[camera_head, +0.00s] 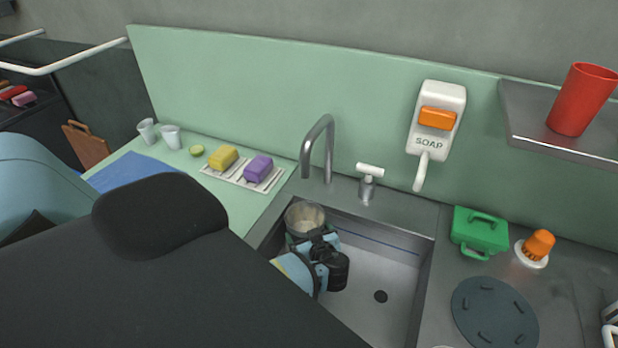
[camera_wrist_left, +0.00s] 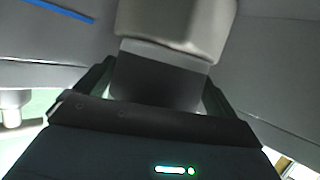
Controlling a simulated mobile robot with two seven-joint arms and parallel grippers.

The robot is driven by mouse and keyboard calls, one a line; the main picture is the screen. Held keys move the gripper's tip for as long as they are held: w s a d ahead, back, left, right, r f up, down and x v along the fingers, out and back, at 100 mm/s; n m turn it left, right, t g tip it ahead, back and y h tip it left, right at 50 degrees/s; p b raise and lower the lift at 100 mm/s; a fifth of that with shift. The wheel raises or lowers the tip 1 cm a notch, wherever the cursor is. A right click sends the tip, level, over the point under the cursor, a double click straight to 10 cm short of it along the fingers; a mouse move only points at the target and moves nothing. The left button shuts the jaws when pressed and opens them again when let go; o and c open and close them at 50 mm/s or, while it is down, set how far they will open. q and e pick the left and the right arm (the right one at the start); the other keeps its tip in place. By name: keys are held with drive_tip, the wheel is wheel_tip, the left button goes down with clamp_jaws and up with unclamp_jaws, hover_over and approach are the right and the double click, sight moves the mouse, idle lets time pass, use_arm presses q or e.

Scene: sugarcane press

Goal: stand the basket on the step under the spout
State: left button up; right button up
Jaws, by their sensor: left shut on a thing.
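My left gripper (camera_head: 318,240) reaches down into the sink and is shut on a round grey, cup-like vessel, which I take to be the basket (camera_head: 304,214). Its open top shows a pale inside. In the left wrist view, a pale grey thing with a dark lower part (camera_wrist_left: 160,80) sits between the fingers. No step is clearly visible; my arm hides the sink's left side. My right gripper is not in view.
The sink floor (camera_head: 365,300) is clear at right. A tap handle (camera_head: 368,180) stands behind it. Yellow (camera_head: 222,157) and purple (camera_head: 258,168) sponges lie on a rack at left. A green box (camera_head: 480,231) and dark round mat (camera_head: 494,312) are at right.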

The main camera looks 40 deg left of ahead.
use_arm(q)
drive_tip(key=o, duration=0.7)
drive_tip(key=shift+f, duration=0.1)
drive_tip(key=shift+o, duration=0.2)
drive_tip(key=v, duration=1.2)
